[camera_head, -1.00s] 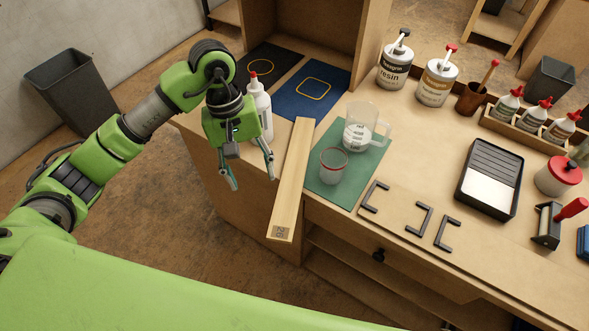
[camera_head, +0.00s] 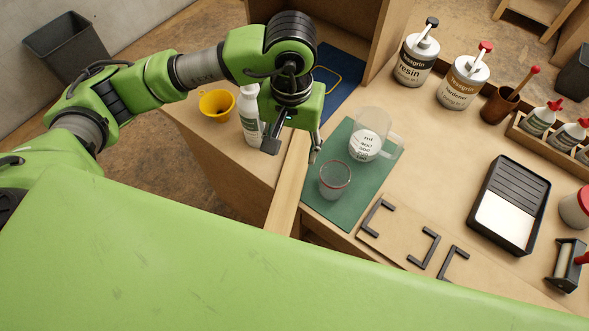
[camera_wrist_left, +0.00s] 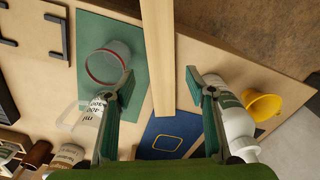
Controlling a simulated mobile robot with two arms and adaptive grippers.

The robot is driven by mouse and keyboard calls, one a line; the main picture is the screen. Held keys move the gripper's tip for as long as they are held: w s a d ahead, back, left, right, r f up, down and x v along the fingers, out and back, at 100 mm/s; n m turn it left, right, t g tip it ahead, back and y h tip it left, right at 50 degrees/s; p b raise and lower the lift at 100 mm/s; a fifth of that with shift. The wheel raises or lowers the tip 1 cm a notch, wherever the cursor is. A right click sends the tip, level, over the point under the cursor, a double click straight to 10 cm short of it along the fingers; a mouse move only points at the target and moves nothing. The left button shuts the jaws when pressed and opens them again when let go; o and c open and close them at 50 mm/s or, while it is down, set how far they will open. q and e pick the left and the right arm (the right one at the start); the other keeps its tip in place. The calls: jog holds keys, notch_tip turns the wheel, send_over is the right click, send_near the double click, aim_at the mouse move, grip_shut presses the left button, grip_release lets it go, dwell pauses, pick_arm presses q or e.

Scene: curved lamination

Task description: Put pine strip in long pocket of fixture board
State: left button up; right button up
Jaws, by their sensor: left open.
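The pine strip (camera_head: 287,195) is a long pale bar. It lies on the bench beside the green mat, with its near end over the front edge and hidden by my green body in the head view. My left gripper (camera_head: 292,150) is open above the strip. In the left wrist view the strip (camera_wrist_left: 158,50) runs between the two spread fingers (camera_wrist_left: 160,72), and no touch shows. The fixture board (camera_head: 398,230) with black corner brackets lies near the bench's front edge, right of the mat. My right gripper is not in view.
A clear cup (camera_head: 335,180) and a measuring jug (camera_head: 367,135) stand on the green mat (camera_head: 340,210), close right of the strip. A black tray (camera_head: 509,205) lies beyond the board.

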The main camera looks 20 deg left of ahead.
pick_arm(q)
jog(key=p, duration=0.1)
send_over(292, 180)
notch_tip(292, 180, down, 6)
jog(key=shift+a+r, duration=0.1)
jog(key=shift+r, duration=0.05)
jog(key=shift+w+f, duration=0.1)
jog(key=shift+f, duration=0.2)
jog(key=shift+f+p, duration=0.2)
jog(key=shift+p, duration=0.3)
jog(key=f, duration=0.1)
jog(key=f+p, duration=0.2)
jog(key=f, duration=0.1)
jog(key=shift+s+f, duration=0.1)
jog(key=shift+s, duration=0.15)
jog(key=shift+w+f, duration=0.1)
jog(key=shift+f, duration=0.25)
jog(key=c, duration=1.1)
